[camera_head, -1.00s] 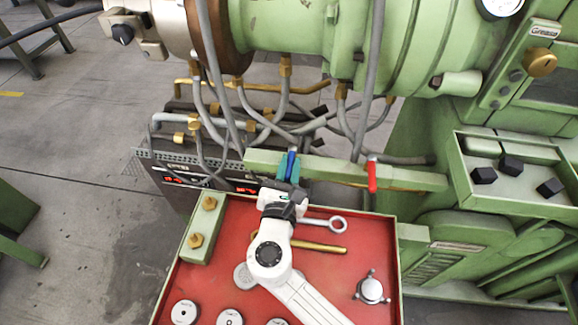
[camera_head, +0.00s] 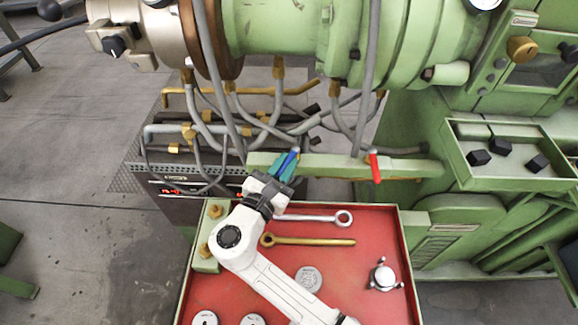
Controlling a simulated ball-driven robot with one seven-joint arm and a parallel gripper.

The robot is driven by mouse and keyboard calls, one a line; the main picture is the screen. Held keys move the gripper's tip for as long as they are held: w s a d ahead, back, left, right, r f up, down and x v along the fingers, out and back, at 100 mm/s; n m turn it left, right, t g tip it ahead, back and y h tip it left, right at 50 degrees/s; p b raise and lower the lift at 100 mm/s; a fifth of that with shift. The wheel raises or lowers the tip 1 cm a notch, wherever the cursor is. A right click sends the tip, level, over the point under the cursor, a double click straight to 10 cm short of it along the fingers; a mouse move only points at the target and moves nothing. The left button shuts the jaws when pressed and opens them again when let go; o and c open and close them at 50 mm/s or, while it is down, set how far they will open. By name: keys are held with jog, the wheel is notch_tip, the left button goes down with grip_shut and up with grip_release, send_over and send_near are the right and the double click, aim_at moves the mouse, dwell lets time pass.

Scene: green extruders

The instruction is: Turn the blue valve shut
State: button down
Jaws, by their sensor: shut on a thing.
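The blue valve handle (camera_head: 289,160) is on the green bar (camera_head: 330,166) in front of the hoses. It is tilted, its upper end leaning right. My gripper (camera_head: 284,166), with teal fingers, is shut on the blue handle, and the fingers hide part of it. My white arm reaches up to it from the lower right, over the red tray.
A red valve handle (camera_head: 374,166) stands on the same bar to the right. The red tray (camera_head: 375,235) below holds a silver wrench (camera_head: 318,218), a brass wrench (camera_head: 310,241), a knob (camera_head: 383,277) and several discs. Grey hoses (camera_head: 371,75) hang close behind the bar.

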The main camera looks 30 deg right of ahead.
jog(key=shift+w+a+m+g+h+b, duration=0.2)
jog(key=shift+w+m+g+h+b, duration=0.1)
jog(key=shift+m+g+h, duration=0.45)
jog(key=shift+w+a+m+g+h+b, duration=0.2)
jog(key=shift+m+g, duration=0.35)
jog(key=shift+g, duration=0.4)
jog(key=c, duration=1.1)
grip_release()
jog(key=v, duration=1)
jog(key=shift+s+a+f, duration=0.1)
jog(key=shift+a, duration=0.25)
